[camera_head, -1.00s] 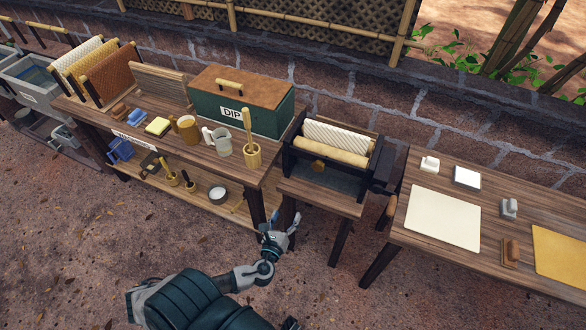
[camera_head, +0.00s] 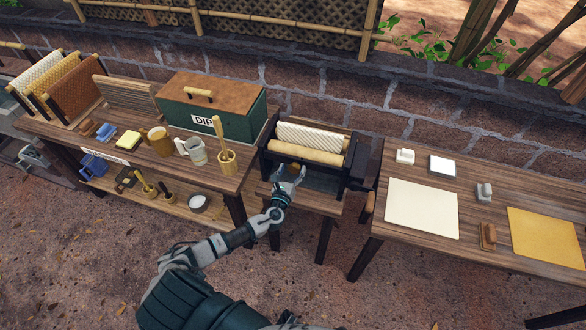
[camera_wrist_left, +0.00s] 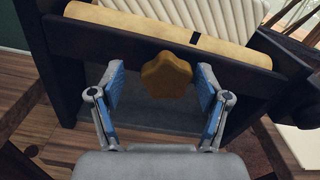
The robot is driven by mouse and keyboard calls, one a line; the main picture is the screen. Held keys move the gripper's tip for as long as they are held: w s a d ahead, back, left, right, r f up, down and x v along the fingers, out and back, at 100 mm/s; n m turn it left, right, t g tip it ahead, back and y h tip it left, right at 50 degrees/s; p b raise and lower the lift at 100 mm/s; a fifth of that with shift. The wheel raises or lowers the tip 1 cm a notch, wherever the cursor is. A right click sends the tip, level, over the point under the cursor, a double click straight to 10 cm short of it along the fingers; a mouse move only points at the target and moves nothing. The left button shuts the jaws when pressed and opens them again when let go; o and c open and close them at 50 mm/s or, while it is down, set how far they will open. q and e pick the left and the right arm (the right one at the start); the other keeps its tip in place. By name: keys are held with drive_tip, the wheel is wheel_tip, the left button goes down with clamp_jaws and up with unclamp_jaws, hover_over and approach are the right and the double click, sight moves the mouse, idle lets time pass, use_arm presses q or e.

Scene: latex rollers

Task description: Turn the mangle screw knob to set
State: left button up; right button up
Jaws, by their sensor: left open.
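The mangle (camera_head: 310,155) stands on a small wooden stand, with a pale ribbed roller (camera_head: 312,137) behind a smooth tan roller (camera_head: 305,153) in a dark frame. The screw knob (camera_wrist_left: 166,76) is a yellow-brown lobed knob on the front of the frame. In the head view it is mostly hidden by my left gripper (camera_head: 289,177). In the left wrist view my left gripper (camera_wrist_left: 160,88) is open, its blue-padded fingers on either side of the knob with visible gaps. My right gripper is not in view.
A wooden table at left holds a green DIP box (camera_head: 212,105), mugs and a tool pot (camera_head: 227,160). The right table (camera_head: 370,250) holds a white sheet (camera_head: 422,208) and a yellow sheet (camera_head: 545,238). A crank handle (camera_head: 368,205) hangs at the mangle's right.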

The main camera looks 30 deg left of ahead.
use_arm(q)
drive_tip(key=shift+w, duration=0.3)
drive_tip(key=shift+w+d+r, duration=0.1)
drive_tip(key=shift+d, duration=0.1)
drive_tip(key=c, duration=1.2)
drive_tip(key=shift+o, duration=0.2)
